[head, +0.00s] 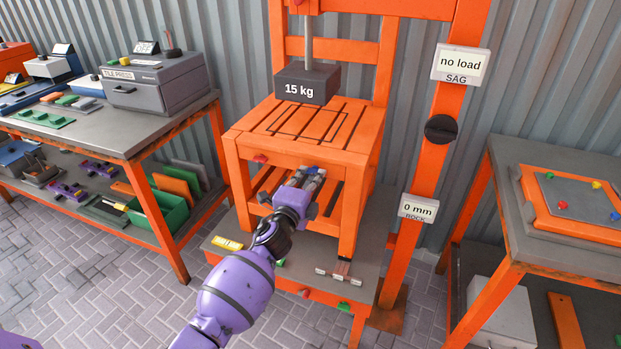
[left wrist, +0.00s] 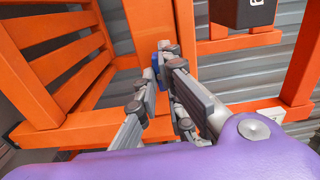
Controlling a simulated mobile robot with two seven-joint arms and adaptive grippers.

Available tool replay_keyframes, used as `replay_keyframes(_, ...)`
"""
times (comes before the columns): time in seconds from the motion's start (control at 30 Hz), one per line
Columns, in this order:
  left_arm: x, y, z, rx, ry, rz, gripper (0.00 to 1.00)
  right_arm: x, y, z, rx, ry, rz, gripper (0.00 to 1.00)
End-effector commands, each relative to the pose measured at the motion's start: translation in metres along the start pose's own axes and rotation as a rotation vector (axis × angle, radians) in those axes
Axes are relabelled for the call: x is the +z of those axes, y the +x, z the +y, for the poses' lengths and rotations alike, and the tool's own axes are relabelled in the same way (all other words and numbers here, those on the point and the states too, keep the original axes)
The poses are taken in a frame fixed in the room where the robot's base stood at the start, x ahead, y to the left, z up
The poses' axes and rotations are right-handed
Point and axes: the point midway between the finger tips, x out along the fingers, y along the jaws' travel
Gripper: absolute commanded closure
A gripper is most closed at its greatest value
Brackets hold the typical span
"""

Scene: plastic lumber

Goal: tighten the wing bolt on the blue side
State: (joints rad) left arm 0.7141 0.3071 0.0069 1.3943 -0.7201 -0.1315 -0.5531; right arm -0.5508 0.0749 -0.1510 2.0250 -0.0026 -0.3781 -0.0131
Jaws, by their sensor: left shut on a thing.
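An orange slatted stool-like frame (head: 301,127) stands on a grey-topped platform under a dark 15 kg block (head: 307,83). My left gripper (head: 312,174) reaches in at the frame's front, below the top rail. In the left wrist view its two fingers (left wrist: 163,58) are shut on a small blue piece (left wrist: 155,62) beside an orange post. The piece is probably the blue wing bolt; the fingers hide most of it. A red piece (head: 260,158) sits on the top rail, left of the gripper. My right gripper is out of view.
Signs on the orange upright read "no load" (head: 462,64) and "0 mm" (head: 418,208). A yellow block (head: 227,243) and a striped piece (head: 340,273) lie on the platform. Loaded workbenches stand left (head: 110,125) and right (head: 500,152). Paved floor is free at front left.

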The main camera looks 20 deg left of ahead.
Motion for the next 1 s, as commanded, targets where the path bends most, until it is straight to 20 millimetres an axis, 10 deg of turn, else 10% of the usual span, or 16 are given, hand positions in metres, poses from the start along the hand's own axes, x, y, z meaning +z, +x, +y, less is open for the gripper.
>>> replay_keyframes(0.37,0.001,0.0,0.001,0.002,0.002,-0.001,1.0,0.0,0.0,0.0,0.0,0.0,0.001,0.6)
replay_keyframes(0.53,0.001,0.0,0.001,0.002,0.002,-0.001,0.73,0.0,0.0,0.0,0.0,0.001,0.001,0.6)
replay_keyframes(1.0,0.001,-0.018,0.001,0.001,0.002,0.0,0.73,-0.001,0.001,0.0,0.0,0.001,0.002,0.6)
